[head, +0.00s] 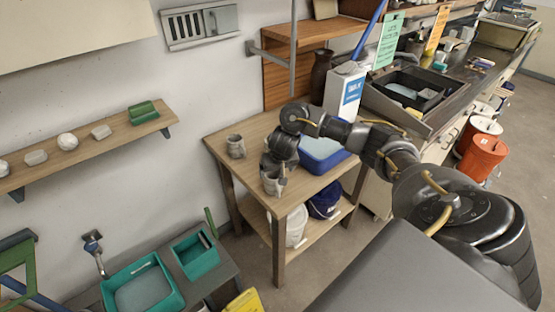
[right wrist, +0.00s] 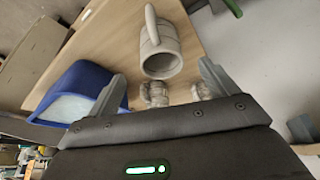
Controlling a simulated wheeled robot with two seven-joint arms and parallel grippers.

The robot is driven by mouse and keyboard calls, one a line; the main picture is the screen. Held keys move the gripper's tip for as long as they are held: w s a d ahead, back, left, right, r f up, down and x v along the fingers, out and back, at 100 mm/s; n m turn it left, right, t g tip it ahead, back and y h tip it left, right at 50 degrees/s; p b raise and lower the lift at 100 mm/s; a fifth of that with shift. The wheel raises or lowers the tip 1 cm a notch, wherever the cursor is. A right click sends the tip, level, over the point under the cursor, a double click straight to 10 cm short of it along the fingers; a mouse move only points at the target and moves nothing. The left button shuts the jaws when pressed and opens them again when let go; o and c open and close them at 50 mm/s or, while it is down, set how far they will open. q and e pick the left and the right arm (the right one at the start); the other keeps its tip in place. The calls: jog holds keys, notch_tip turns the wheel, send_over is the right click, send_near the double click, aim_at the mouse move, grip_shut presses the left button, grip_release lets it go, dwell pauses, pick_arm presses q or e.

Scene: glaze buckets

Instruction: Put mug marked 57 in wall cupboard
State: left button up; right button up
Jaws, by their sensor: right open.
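Grey mugs stand on the small wooden table (head: 222,137). One mug (head: 236,146) is near its left back corner; another mug (head: 272,183) is near the front edge, right beneath my right gripper (head: 276,170). In the right wrist view, the right gripper (right wrist: 162,86) is open and empty. A mug with its handle (right wrist: 160,50) lies ahead between the finger lines, and two smaller-looking grey pieces (right wrist: 153,93) show close to the gripper body. No number is readable on any mug. I cannot identify the wall cupboard for certain. My left gripper is out of view.
A blue tub (head: 322,153) and a white box (head: 345,90) stand on the table beside my right arm. Buckets (head: 325,200) sit on its lower shelf. A wall shelf (head: 85,150) holds small pale pieces. A wooden wall unit (head: 278,78) is behind the table.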

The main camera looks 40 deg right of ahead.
jog(key=shift+s+a+r, duration=0.15)
jog(key=shift+s+r, duration=0.1)
jog(key=shift+r, duration=0.35)
jog(key=s+a+f+n+t+y, duration=0.2)
jog(key=a+n+y, duration=0.3)
jog(key=a, duration=1.1)
jog(key=s+a+f+n+t+y, duration=0.15)
jog(key=a+f+n+y, duration=0.35)
jog(key=a, duration=1.2)
jog(key=s+d+f+m+h, duration=0.1)
jog(key=s+d+f, duration=0.2)
jog(key=f, duration=0.5)
jog(key=s+d+f+m+h, duration=0.2)
jog(key=s+d+f, duration=0.1)
jog(key=f, duration=0.6)
jog(key=s+d+f+m+h, duration=0.1)
jog(key=s+d+f, duration=0.25)
jog(key=f, duration=0.45)
jog(key=s+d+f+g+h, duration=0.1)
jog(key=s+f, duration=0.4)
jog(key=s, duration=0.7)
jog(key=s+d+f+g+h, duration=0.1)
jog(key=s+d+f+g, duration=0.2)
jog(key=s, duration=0.9)
jog(key=s+d+f+n+g+h, duration=0.1)
jog(key=s+d+f+g+h, duration=0.1)
jog(key=s+f, duration=0.7)
jog(key=s+d, duration=0.1)
jog(key=s, duration=0.2)
jog(key=shift+f, duration=0.2)
